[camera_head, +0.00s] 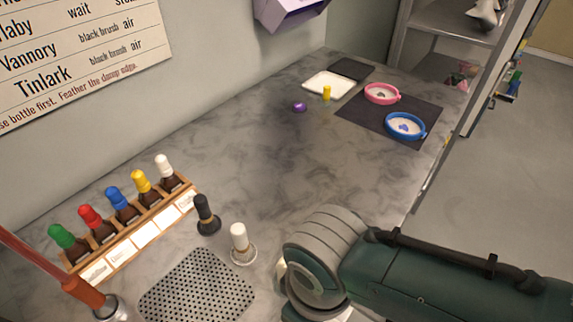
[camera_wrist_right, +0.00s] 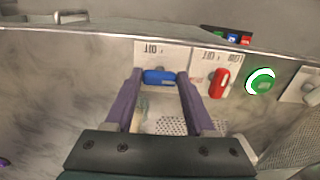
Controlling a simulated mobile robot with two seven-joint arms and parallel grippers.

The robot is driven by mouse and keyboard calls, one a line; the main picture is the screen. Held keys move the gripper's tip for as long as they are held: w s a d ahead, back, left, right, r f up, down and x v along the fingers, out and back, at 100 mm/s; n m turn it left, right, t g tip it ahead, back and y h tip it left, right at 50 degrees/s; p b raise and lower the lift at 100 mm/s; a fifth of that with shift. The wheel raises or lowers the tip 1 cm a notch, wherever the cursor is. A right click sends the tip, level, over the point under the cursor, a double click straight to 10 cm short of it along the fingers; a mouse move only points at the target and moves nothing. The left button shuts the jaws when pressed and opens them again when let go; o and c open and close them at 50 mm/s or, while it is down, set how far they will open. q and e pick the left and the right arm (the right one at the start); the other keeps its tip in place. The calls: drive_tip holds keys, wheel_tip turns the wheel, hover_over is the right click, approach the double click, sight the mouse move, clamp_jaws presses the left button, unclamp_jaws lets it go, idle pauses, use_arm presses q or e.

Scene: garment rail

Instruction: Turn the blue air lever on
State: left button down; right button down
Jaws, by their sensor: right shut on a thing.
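The blue air lever (camera_wrist_right: 158,77) is in the right wrist view, on a white label plate on the panel. It lies across the picture. My right gripper (camera_wrist_right: 160,84) has its two purple fingers at either end of the blue lever and is shut on it. In the head view my right arm comes in from the right, and its gripper and the blue lever are hidden. My left gripper is not in view.
Beside the blue lever are a red lever (camera_wrist_right: 220,83) and a round green button (camera_wrist_right: 262,81). The bench holds a wooden bottle rack (camera_head: 147,231), a perforated mat (camera_head: 197,292), and black (camera_head: 206,214) and white-capped (camera_head: 241,244) bottles. The middle of the bench is clear.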

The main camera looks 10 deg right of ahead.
idle(0.5)
drive_tip(key=shift+c, duration=1.2)
unclamp_jaws()
wheel_tip(320, 180, up, 10)
drive_tip(key=p, duration=0.4)
